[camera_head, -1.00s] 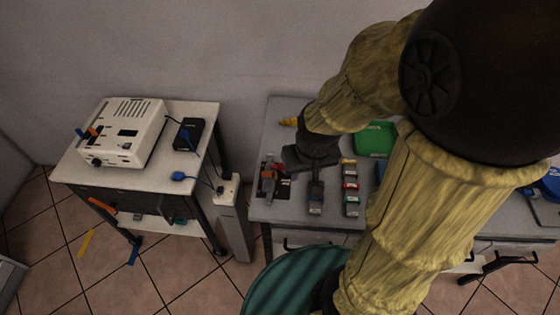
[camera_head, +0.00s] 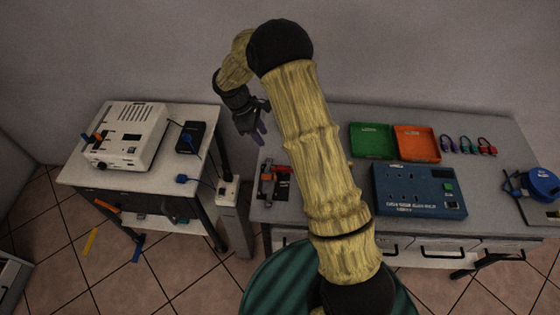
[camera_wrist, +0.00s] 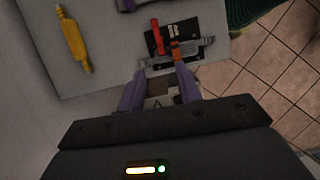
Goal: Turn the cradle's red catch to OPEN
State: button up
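The cradle (camera_head: 275,183) is a small dark plate with a grey bar and an orange block, near the left edge of the grey bench. Its red catch (camera_head: 284,169) shows beside the bar. In the wrist view the cradle (camera_wrist: 158,43) lies beyond the fingertips, with the red catch (camera_wrist: 157,34) as a narrow bar beside the orange block (camera_wrist: 176,51). Any OPEN marking is too small to read. My gripper (camera_head: 262,133) is tilted down near the bench's back left corner, apart from the cradle. Its two purple fingers are spread and empty in the wrist view (camera_wrist: 160,76).
A yellow tool (camera_wrist: 74,42) lies on the bench. Green (camera_head: 371,141) and orange (camera_head: 417,144) trays and a blue panel (camera_head: 419,190) stand to the right. A side table (camera_head: 75,174) with a white device (camera_head: 125,135) is at left. A gap separates the tables.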

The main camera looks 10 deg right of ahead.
aim_at(282, 167)
jog(key=shift+w+a+f+n, duration=0.1)
jog(key=shift+w+f+n, duration=0.2)
jog(key=shift+w+f, duration=0.05)
jog(key=shift+f, duration=0.1)
jog(key=p+x, duration=0.2)
jog(key=x, duration=0.6)
jog(key=p+x, duration=0.3)
jog(key=x, duration=0.5)
jog(key=shift+s+d, duration=0.1)
jog(key=shift+d, duration=0.1)
jog(key=shift+s+d+f, duration=0.25)
jog(key=shift+f, duration=0.25)
jog(key=shift+w, duration=0.1)
grip_shut()
